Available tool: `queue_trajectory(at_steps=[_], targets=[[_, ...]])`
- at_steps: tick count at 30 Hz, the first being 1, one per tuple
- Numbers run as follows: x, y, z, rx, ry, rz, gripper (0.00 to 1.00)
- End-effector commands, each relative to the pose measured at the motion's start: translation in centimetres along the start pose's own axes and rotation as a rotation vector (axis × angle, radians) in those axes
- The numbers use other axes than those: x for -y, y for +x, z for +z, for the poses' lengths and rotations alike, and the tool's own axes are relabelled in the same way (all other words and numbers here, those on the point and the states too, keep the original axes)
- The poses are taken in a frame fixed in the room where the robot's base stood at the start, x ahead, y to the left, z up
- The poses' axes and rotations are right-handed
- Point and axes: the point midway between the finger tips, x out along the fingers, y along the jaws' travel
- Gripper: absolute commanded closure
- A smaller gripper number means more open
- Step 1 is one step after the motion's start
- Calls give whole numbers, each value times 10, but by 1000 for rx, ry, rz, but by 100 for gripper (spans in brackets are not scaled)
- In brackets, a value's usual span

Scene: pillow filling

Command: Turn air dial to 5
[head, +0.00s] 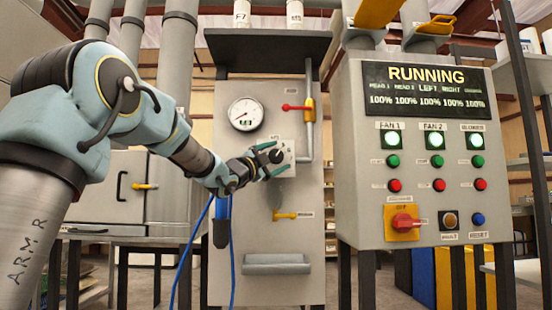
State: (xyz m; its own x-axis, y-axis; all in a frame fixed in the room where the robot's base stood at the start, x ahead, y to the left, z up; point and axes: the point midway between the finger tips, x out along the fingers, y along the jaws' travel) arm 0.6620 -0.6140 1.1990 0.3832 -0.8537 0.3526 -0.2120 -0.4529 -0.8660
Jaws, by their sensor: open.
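My gripper hides part of the plate, and the dial's numbers and pointer are too small to read. A round white gauge (245,114) with a red needle is above left of the dial.
A red-handled valve (297,107) on a yellow and grey pipe is above right of the dial. A small yellow valve (285,215) and a grey handle bar (276,264) are below. A control box (413,222) with a "RUNNING" display stands at right. Blue hoses hang below my arm.

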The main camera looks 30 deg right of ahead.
Motion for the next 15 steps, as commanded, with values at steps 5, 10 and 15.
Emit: queue_trajectory(at_steps=[5,10,15], targets=[[0,-1,0,-1,1,-1,11],[0,-16,1,2,2,0,11],[-1,-49,0,2,3,0,11]])
